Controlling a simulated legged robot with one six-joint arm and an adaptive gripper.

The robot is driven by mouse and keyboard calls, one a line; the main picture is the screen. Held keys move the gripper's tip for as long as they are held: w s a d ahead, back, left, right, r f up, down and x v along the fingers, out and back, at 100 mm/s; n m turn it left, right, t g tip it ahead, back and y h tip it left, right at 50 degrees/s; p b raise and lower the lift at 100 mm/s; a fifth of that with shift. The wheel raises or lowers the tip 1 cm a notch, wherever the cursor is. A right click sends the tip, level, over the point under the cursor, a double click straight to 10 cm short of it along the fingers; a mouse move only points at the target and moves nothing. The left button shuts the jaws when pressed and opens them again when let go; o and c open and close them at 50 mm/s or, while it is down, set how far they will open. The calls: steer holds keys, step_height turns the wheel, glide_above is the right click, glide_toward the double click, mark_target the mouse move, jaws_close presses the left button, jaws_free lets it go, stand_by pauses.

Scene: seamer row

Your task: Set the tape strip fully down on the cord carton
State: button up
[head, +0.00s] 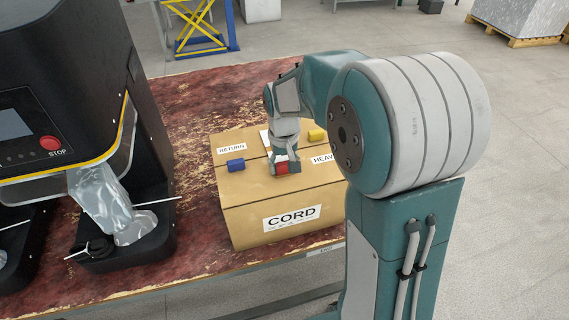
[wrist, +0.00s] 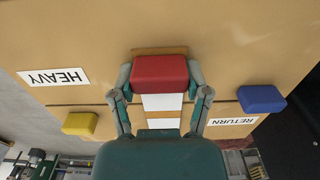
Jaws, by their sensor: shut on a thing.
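The cord carton (head: 245,210) is a tan box with a CORD label on its front, standing on the bench. My gripper (head: 283,160) points down over its top. In the wrist view its two fingers (wrist: 160,85) are shut on the sides of a red block (wrist: 160,72). A brown strip edge (wrist: 160,50) shows just beyond the block, and a white patch (wrist: 162,102) shows on its near side, between the fingers. I cannot tell whether the strip is joined to the block or lies flat on the carton. The block's underside is hidden.
A blue block (head: 236,165) lies by the RETURN label and a yellow block (head: 317,134) by the HEAVY label, both on the carton top. A black machine (head: 60,100) with a clear bag (head: 105,200) stands to the left. The red-brown bench (head: 190,95) is clear behind the carton.

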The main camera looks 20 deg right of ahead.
steer(key=shift+a, duration=0.1)
steer(key=o, duration=0.8)
steer(key=shift+o, duration=0.7)
steer(key=shift+d, duration=0.5)
steer(key=shift+a, duration=0.15)
steer(key=shift+a+r, duration=0.1)
step_height(320, 180, up, 11)
steer(key=s+r+t, duration=0.1)
steer(key=s+t, duration=0.4)
steer(key=s, duration=1.6)
steer(key=shift+r+t, duration=0.3)
steer(key=shift+r, duration=0.05)
